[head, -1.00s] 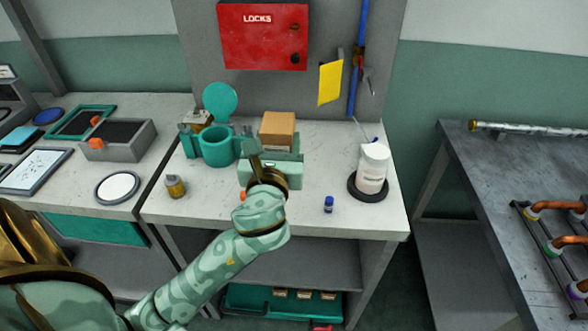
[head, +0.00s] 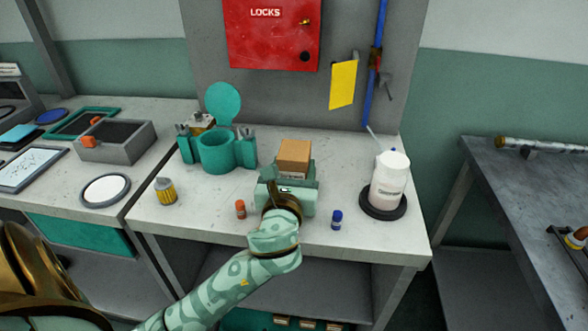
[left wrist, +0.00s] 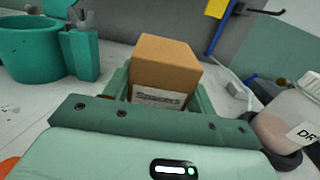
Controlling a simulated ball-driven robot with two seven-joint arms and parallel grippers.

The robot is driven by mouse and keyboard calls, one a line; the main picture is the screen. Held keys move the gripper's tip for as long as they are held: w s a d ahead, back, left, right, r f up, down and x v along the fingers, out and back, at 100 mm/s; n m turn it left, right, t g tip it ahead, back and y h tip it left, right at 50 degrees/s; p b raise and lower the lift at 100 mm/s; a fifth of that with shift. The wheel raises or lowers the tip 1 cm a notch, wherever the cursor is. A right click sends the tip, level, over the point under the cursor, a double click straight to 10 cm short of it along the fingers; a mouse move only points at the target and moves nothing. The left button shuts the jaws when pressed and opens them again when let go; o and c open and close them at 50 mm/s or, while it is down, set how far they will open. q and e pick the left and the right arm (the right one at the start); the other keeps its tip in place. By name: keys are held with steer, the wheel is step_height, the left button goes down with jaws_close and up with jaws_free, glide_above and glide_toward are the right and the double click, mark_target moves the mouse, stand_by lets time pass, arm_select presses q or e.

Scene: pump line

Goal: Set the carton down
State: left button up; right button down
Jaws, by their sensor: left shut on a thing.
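The carton (head: 295,157) is a small brown box with a white label on its near face. It also shows in the left wrist view (left wrist: 165,66), upright between the green fingers. My left gripper (head: 294,178) is shut on it, one finger on each side. The carton is over the middle of the white bench top (head: 225,230), towards the back. The carton's bottom is hidden by the gripper body, so I cannot tell whether it touches the bench. My right gripper is not in view.
A teal pot with its round lid raised (head: 216,150) stands left of the carton. A white bottle on a dark round base (head: 390,180) stands right. A red locks box (head: 273,35) hangs behind.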

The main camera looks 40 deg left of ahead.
arm_select(q)
steer(key=o, duration=1.2)
steer(key=shift+c, duration=0.2)
steer(key=shift+s+d+r, duration=0.1)
steer(key=shift+s+d, duration=0.1)
steer(key=shift+s, duration=0.05)
steer(key=p+v, duration=0.3)
steer(key=v, duration=0.7)
steer(key=shift+s+d, duration=0.4)
steer(key=shift+s, duration=0.2)
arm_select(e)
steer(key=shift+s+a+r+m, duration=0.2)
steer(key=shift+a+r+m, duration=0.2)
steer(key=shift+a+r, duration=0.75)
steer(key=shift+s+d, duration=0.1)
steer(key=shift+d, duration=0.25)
